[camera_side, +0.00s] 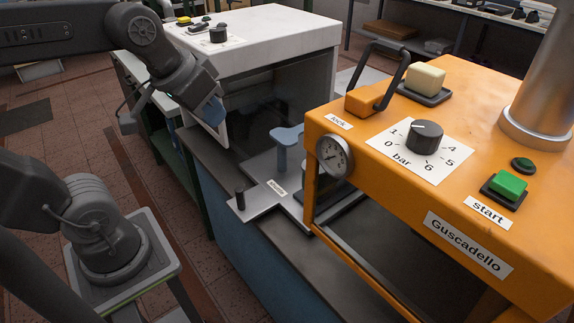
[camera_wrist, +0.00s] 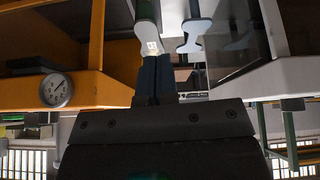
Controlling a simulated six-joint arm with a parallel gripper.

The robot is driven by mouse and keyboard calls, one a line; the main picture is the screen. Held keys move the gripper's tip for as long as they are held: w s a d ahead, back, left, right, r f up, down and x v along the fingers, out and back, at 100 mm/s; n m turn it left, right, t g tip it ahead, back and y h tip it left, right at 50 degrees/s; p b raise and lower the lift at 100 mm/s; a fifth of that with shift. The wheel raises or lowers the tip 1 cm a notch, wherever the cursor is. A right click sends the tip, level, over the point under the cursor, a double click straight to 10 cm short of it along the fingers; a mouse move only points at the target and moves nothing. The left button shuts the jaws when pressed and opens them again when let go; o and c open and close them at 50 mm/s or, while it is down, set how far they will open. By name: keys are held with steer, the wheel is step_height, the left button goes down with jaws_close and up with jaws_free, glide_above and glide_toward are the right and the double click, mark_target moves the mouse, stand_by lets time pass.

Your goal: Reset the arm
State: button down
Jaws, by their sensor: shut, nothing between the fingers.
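My gripper (camera_side: 213,110) hangs at the end of my arm at the upper left in the side view, in front of the white machine. A blue-grey last-shaped piece (camera_side: 286,142) stands on a grey sliding plate (camera_side: 262,193) between the two machines. The gripper is apart from it, to its upper left. The wrist view shows a similar blue-grey piece (camera_wrist: 193,32) beyond the fingers, to their right.
The orange machine (camera_side: 400,215) fills the right, with a pressure gauge (camera_side: 334,156), a dial (camera_side: 424,137), a green start button (camera_side: 508,186) and a dark lock handle (camera_side: 383,75). The white machine (camera_side: 270,40) stands behind my gripper. A black knob (camera_side: 240,198) rises from the plate's near end.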

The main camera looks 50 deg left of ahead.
steer(key=shift+m, duration=0.6)
steer(key=s+f, duration=0.1)
steer(key=s+d+f, duration=0.1)
steer(key=s+f, duration=0.1)
steer(key=shift+d, duration=0.3)
